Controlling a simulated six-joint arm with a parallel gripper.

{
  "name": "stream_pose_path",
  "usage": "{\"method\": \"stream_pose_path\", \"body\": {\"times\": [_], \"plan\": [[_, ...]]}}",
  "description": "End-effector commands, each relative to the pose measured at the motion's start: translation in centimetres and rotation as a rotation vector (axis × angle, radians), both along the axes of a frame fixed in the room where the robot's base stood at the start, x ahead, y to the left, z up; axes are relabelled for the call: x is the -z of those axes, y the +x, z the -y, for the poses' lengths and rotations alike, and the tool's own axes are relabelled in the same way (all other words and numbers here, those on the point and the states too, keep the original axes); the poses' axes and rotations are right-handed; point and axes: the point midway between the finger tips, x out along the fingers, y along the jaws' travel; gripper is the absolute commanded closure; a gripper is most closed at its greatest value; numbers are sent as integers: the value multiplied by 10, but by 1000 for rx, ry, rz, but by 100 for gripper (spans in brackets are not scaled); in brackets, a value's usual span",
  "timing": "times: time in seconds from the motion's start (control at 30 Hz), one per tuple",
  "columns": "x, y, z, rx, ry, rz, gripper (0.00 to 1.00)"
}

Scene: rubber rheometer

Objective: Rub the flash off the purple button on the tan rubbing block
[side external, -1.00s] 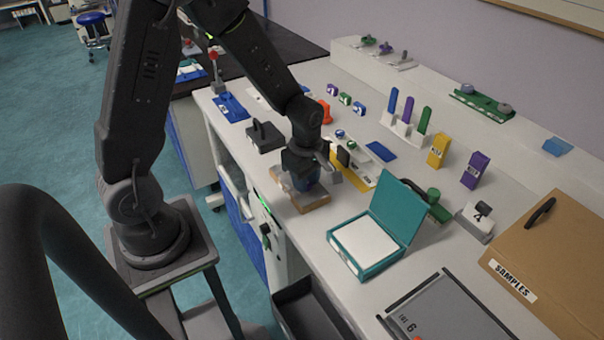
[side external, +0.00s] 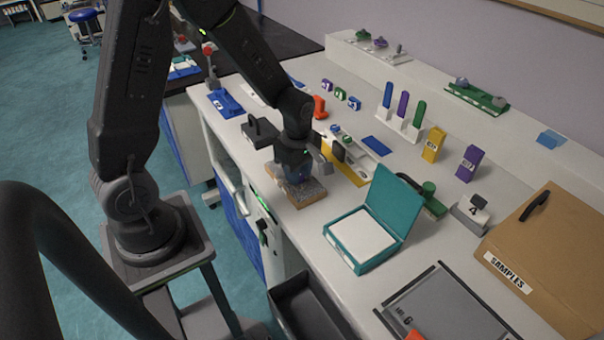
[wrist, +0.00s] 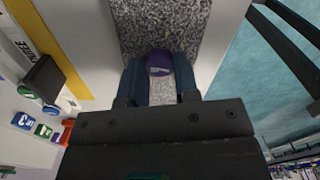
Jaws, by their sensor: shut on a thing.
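The tan rubbing block (side external: 312,201) lies on the bench near its front edge and has a speckled grey gritty top. In the wrist view this gritty top (wrist: 160,25) fills the upper middle. The purple button (wrist: 159,62) sits between the two blue fingertips of my gripper (wrist: 159,76), which is shut on it. In the side view my gripper (side external: 294,178) points down over the left part of the block, with its tips at or close to the top. The button's underside is hidden, so contact and any flash cannot be told.
An open teal case (side external: 358,240) stands to the right. A yellow-edged tray (side external: 350,168) and a dark block-like fixture (side external: 260,132) are behind. A dark open drawer (side external: 305,300) juts out in front. Bench around the block's right end is clear.

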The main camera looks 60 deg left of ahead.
Motion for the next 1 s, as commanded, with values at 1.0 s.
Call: {"method": "stream_pose_path", "body": {"times": [1.0], "plan": [[0,1,-63,-4,1,3,93]]}}
